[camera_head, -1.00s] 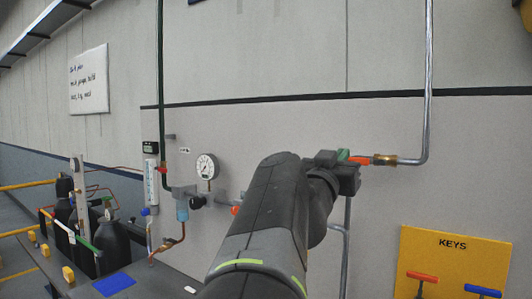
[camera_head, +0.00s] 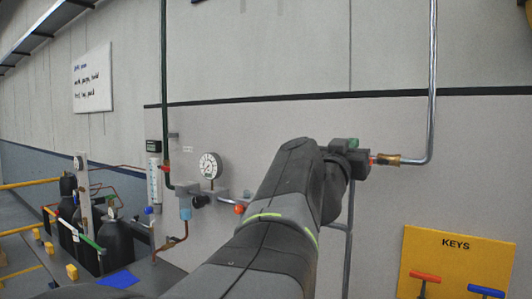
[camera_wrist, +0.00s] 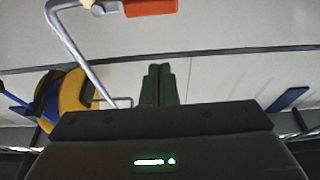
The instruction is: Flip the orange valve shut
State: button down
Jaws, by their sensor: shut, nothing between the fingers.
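The orange valve handle shows as a small orange-red piece (camera_head: 374,159) beside a brass fitting (camera_head: 387,160) on the steel pipe in the head view. My gripper covers most of it there. In the wrist view the orange handle (camera_wrist: 150,7) lies across the top edge, partly cut off, joined to a silver fitting and pipe. My gripper (camera_wrist: 158,85) is shut and empty, its dark green fingers pressed together below the handle in that picture. In the head view my gripper (camera_head: 351,145) is just left of the handle. I cannot tell whether it touches.
The steel pipe (camera_head: 432,80) runs up the wall. A yellow KEYS board (camera_head: 455,260) with red and blue T-handles hangs at lower right. A gauge (camera_head: 210,166), a blue-bowled filter (camera_head: 185,205) and another orange knob (camera_head: 239,208) are at left. Dark cylinders (camera_head: 115,240) stand farther left.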

jog(key=w+d+f+b, duration=0.2)
jog(key=w, duration=0.1)
jog(key=shift+w+d+f+b, duration=0.2)
jog(key=shift+w+d+b, duration=0.05)
jog(key=shift+d+b, duration=0.1)
